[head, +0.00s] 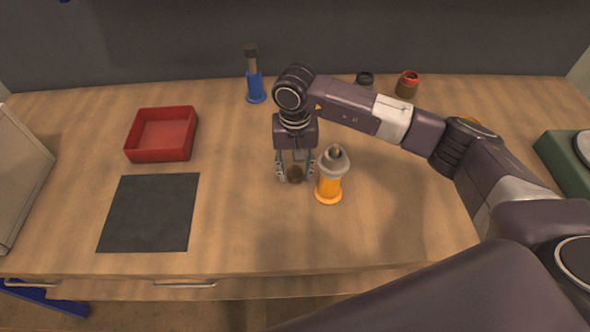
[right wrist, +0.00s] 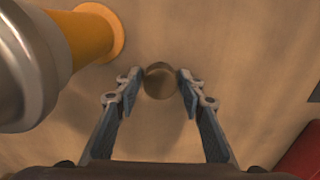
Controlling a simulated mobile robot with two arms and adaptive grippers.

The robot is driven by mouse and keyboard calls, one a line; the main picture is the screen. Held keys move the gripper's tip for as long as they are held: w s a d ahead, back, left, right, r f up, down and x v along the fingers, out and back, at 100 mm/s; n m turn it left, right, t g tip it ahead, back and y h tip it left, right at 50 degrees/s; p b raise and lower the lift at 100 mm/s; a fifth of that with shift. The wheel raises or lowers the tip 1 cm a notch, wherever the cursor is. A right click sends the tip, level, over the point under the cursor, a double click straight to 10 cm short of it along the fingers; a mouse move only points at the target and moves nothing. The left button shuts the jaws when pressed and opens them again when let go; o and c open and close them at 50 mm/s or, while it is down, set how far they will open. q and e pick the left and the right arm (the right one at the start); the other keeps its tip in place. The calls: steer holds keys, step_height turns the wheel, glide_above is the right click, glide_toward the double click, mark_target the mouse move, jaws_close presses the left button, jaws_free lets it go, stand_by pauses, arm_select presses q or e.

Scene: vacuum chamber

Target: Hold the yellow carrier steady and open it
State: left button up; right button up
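The yellow carrier (head: 328,188) stands upright on the table, with a yellow flanged base and a grey top (head: 334,160) that has a dark knob. In the right wrist view the yellow carrier (right wrist: 88,36) shows large at the upper left. My right gripper (head: 295,177) points down just left of it, apart from it. Its fingers are open, with a small round brown piece (right wrist: 158,82) between or just beyond the tips. I see small gaps beside that piece, but its height is unclear. My left gripper is out of view.
A red tray (head: 160,154) and a dark mat (head: 150,212) lie to the left. A blue carrier (head: 255,88) stands at the back. A dark piece (head: 365,79) and a red-topped piece (head: 407,84) stand behind my right arm. A green box (head: 562,165) is far right. The front middle is clear.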

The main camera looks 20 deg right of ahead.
steer(key=shift+o, duration=0.8)
